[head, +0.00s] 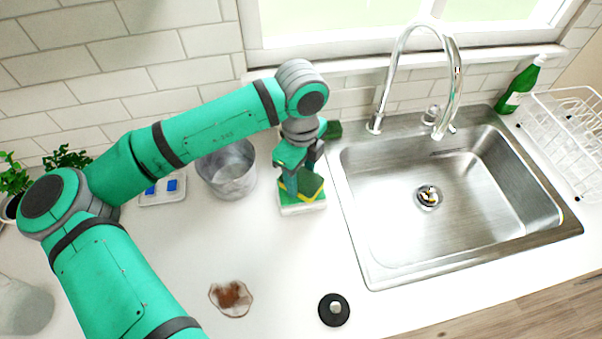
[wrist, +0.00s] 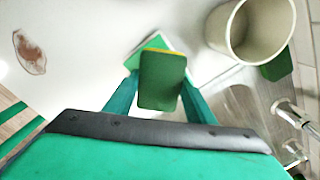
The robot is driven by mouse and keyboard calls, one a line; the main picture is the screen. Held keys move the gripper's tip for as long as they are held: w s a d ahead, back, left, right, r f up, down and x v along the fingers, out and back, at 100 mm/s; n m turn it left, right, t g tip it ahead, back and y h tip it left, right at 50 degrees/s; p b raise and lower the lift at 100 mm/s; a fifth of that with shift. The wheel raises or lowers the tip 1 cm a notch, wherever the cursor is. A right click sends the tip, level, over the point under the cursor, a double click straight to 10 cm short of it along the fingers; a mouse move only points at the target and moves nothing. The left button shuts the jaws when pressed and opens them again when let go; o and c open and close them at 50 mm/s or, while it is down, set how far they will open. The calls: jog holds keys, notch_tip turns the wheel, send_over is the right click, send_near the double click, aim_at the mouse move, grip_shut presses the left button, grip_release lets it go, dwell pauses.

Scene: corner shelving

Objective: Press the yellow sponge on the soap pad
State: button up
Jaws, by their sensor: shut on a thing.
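The yellow sponge (head: 309,184) has a green side and is tilted between my gripper's fingers. My gripper (head: 302,172) is shut on it, just above the soap pad. In the wrist view the sponge's green face (wrist: 161,80) fills the space between the fingers (wrist: 160,92), with a thin yellow edge at its top. The soap pad (head: 302,209) is a green pad with a white base on the counter, left of the sink. It shows partly behind the sponge in the wrist view (wrist: 134,61). I cannot tell whether sponge and pad touch.
A grey pot (head: 228,172) stands close left of the pad. The sink (head: 455,195) with its tall faucet (head: 381,85) is to the right. A brown stain (head: 231,297) and a black ring (head: 333,310) lie on the front counter. A green bottle (head: 518,88) stands behind the sink.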

aim_at(301, 178)
jog(key=shift+f, duration=1.15)
dwell(2.8)
jog(key=shift+r, duration=3.55)
